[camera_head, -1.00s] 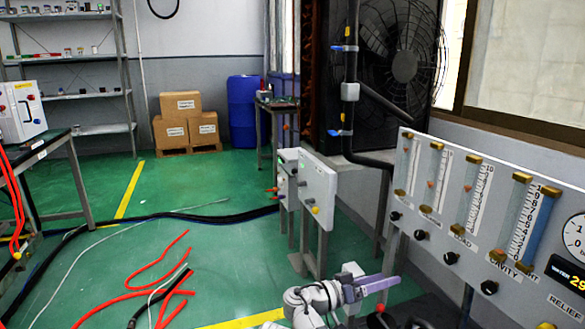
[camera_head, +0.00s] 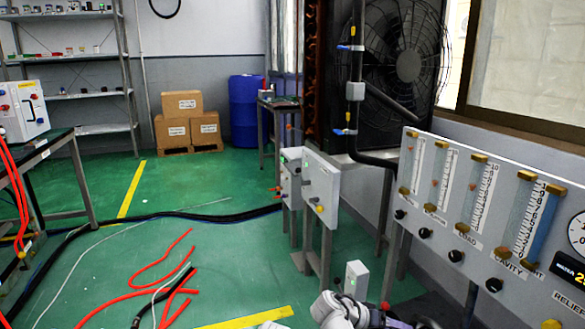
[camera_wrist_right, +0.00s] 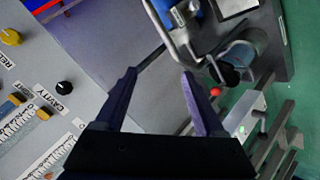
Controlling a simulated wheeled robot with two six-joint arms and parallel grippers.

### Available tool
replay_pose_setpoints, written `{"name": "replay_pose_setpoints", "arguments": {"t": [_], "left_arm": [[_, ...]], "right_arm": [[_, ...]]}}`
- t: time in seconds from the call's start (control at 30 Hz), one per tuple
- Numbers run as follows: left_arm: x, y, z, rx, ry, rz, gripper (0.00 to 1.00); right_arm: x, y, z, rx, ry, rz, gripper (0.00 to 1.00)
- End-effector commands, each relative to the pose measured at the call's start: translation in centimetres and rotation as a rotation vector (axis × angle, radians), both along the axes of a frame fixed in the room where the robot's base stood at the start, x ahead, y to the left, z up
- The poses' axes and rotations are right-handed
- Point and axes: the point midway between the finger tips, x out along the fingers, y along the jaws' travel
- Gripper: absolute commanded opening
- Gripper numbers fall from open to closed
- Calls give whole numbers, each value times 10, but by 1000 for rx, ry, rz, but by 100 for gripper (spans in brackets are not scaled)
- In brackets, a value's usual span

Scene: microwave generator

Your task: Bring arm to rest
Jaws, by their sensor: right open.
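My right arm (camera_head: 340,312) shows only at the bottom edge of the head view, as a white wrist part. Most of its gripper is cut off below the picture. In the right wrist view, my right gripper (camera_wrist_right: 160,75) has its two dark purple fingers spread apart with nothing between them. The grey flow meter panel (camera_head: 472,220) stands to the right of the arm in the head view. The panel also shows in the right wrist view (camera_wrist_right: 75,50), left of the fingers. My left gripper is not in view.
A small white box (camera_head: 356,279) on a post stands just behind my arm. White boxes (camera_head: 320,186) on stands are farther back. Red hoses (camera_head: 160,263) and black cables lie on the green floor at left. Blue equipment (camera_wrist_right: 180,20) lies beyond my fingers.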

Motion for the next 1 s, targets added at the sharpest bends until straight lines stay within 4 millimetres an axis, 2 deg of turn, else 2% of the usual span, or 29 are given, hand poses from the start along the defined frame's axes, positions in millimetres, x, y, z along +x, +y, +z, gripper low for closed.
{"name": "replay_pose_setpoints", "arguments": {"t": [0.1, 0.2, 0.4, 0.73, 1.0], "left_arm": [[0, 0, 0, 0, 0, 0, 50], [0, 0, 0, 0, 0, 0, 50], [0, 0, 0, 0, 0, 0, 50], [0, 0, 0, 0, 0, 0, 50], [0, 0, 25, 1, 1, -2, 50]], "right_arm": [[-23, 4, -38, 202, 141, 51, 71], [-37, 18, -62, 366, 230, 115, 71], [-54, 44, -85, 594, 316, 230, 71], [-69, 81, -95, 859, 351, 399, 71], [-86, 126, -70, 818, 452, 494, 71]]}}
